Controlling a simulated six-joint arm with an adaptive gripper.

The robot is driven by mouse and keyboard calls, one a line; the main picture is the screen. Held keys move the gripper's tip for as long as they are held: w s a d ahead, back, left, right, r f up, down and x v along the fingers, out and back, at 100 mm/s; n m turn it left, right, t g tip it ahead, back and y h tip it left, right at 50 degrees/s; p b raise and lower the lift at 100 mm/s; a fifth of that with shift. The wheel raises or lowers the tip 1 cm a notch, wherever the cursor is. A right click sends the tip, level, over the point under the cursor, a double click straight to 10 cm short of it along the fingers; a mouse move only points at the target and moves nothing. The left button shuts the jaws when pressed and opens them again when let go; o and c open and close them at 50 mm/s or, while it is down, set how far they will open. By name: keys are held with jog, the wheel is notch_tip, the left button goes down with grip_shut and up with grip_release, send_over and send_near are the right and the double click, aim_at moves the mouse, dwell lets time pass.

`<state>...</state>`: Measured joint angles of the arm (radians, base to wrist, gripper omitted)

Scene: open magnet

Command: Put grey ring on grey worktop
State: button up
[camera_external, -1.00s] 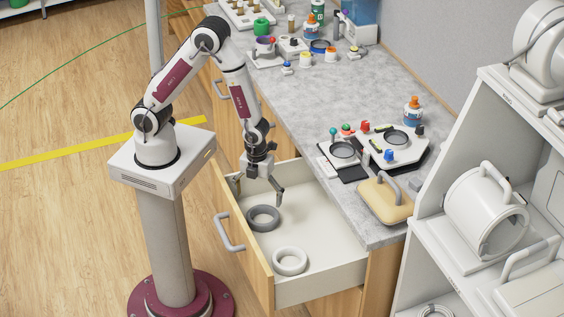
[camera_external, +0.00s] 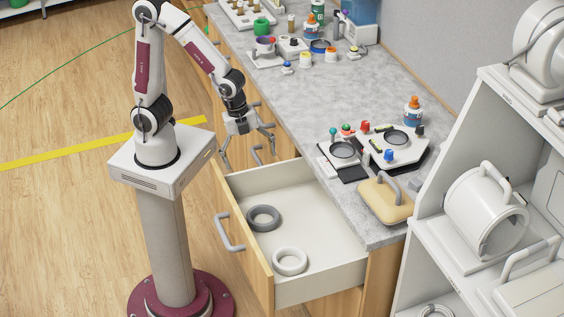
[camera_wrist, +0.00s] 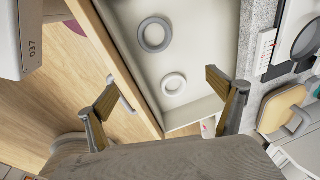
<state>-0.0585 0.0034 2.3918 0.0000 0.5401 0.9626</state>
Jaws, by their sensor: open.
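The grey ring (camera_external: 263,218) lies flat in the open drawer (camera_external: 318,235), toward its back left. It also shows in the wrist view (camera_wrist: 155,35). A white ring (camera_external: 290,261) lies in the same drawer, nearer the front, and shows in the wrist view (camera_wrist: 174,84). My gripper (camera_external: 248,152) is open and empty, above and behind the drawer, apart from both rings. Its two spread fingers show in the wrist view (camera_wrist: 165,100). The grey worktop (camera_external: 330,105) runs along the wall, right of and above the drawer.
A device with round dishes (camera_external: 395,145) and a beige block with a handle (camera_external: 384,200) stand on the worktop beside the drawer. Bottles and small parts crowd its far end. The worktop's middle is clear. White shelves (camera_external: 440,215) stand at the right.

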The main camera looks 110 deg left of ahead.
jog(key=s+d+r+n+t, duration=0.2)
jog(key=s+r+n+t, duration=0.1)
jog(key=s+r+n, duration=0.7)
jog(key=shift+v, duration=2.6)
jog(key=shift+o, duration=0.6)
jog(key=shift+s+f, duration=0.1)
jog(key=w+a+f+n+g, duration=0.1)
jog(key=w+f+n, duration=0.2)
jog(key=f, duration=0.7)
jog(key=w+a+f+n+g, duration=0.2)
jog(key=w+f+n, duration=0.2)
jog(key=f, duration=0.7)
jog(key=w+a+f+n+g, duration=0.2)
jog(key=w+f+n, duration=0.2)
jog(key=w+f, duration=0.3)
jog(key=shift+w+a+f, duration=0.25)
jog(key=shift+w+f, duration=0.15)
jog(key=shift+f, duration=1.55)
